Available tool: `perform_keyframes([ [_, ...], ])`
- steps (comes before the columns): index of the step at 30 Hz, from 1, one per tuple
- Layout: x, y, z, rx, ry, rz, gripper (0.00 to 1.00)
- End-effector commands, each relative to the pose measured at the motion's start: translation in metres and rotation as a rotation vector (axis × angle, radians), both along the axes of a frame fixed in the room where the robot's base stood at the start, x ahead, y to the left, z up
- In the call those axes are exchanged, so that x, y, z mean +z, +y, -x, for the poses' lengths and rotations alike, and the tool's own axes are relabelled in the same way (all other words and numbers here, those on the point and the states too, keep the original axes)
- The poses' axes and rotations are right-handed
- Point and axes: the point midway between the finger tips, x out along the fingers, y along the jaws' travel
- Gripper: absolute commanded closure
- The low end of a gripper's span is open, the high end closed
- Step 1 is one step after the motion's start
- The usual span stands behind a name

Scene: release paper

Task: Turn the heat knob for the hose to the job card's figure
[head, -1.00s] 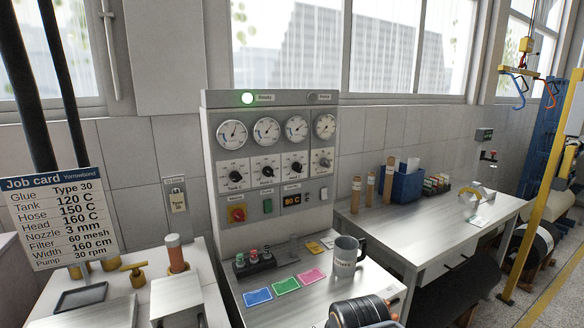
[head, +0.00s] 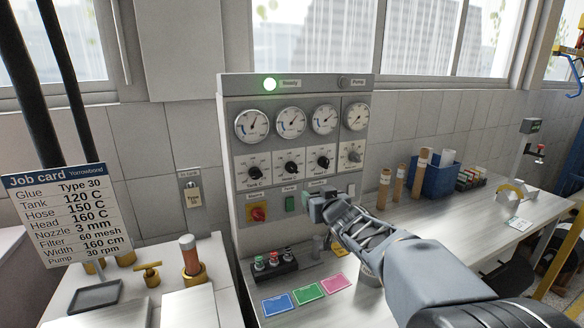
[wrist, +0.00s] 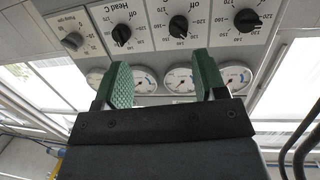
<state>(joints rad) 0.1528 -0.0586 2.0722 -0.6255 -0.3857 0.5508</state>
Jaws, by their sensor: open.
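The job card (head: 62,215) at the left reads Hose 150 C. The heating panel (head: 232,128) has a row of black heat knobs: Tank (head: 253,172), hose in the middle (head: 291,167), and Head (head: 323,162). In the upside-down wrist view the hose knob (wrist: 179,27) sits between the Head knob (wrist: 121,35) and the Tank knob (wrist: 247,20). The hose pointer's exact setting is too small to read. My gripper (head: 322,207) is below the knob row, in front of the panel, hiding its display. Its green fingers (wrist: 160,78) are apart and empty, touching no knob.
A grey pump knob (head: 354,156) is right of the heat knobs, with gauges (head: 290,122) above. Blue, green and pink cards (head: 307,293) lie on the bench. My forearm hides part of the bench and mug.

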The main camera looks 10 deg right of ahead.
Motion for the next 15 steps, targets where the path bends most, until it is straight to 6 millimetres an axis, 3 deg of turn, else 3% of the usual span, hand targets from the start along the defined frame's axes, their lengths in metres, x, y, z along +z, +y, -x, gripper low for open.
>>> perform_keyframes([
  [6,0.017,0.01,-0.022,0.108,-0.105,-0.024,0.35],
  [15,0.019,0.023,-0.069,0.127,-0.117,-0.028,0.35],
])
